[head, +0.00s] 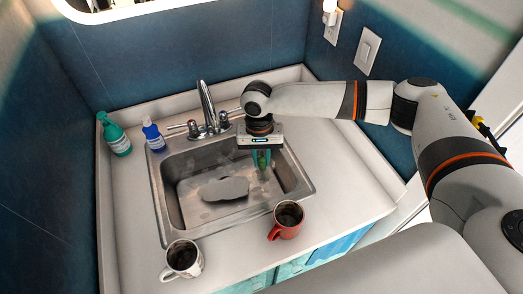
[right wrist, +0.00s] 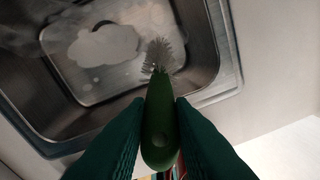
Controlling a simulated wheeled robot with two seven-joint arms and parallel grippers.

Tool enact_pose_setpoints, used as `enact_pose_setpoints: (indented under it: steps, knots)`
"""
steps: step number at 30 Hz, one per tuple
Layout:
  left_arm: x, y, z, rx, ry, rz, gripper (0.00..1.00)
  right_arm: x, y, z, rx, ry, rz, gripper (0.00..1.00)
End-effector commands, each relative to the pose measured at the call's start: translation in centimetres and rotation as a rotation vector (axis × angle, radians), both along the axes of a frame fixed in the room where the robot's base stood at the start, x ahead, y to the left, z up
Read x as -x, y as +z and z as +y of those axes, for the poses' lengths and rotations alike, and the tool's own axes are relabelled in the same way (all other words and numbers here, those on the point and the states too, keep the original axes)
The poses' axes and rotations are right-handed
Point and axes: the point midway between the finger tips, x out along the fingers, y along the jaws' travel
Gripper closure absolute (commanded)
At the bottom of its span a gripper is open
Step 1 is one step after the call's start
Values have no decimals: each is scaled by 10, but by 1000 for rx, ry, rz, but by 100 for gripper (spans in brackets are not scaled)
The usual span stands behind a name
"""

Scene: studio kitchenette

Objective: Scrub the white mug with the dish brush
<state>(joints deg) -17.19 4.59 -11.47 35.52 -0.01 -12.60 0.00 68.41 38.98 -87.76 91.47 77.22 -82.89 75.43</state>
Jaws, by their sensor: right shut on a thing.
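The white mug (head: 182,259) stands upright on the counter at the front left of the sink, with dark contents or a dirty inside. The dish brush (right wrist: 160,115) has a green handle and pale bristles. My right gripper (right wrist: 160,130) is shut on the brush handle, with its green fingers on both sides and the bristles pointing away. In the head view the right gripper (head: 262,157) is over the right part of the sink, well apart from the white mug. The brush is mostly hidden there. My left gripper is not in view.
A red mug (head: 287,219) stands at the sink's front right edge. The steel sink (head: 167,207) has a grey patch on its floor. The faucet (head: 207,108) rises behind it. Green (head: 115,137) and blue (head: 153,136) bottles stand at the back left.

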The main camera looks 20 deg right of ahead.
Motion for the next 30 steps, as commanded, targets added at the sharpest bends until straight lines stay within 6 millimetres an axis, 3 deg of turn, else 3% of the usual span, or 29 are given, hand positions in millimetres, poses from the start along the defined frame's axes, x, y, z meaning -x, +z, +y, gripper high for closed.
enact_pose_setpoints:
  steps: [18, 30]
  knots:
    - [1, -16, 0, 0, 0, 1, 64, 0, -63, 1, -2, 0, 1, 100]
    - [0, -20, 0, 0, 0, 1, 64, 0, -78, 0, -1, -1, 0, 100]
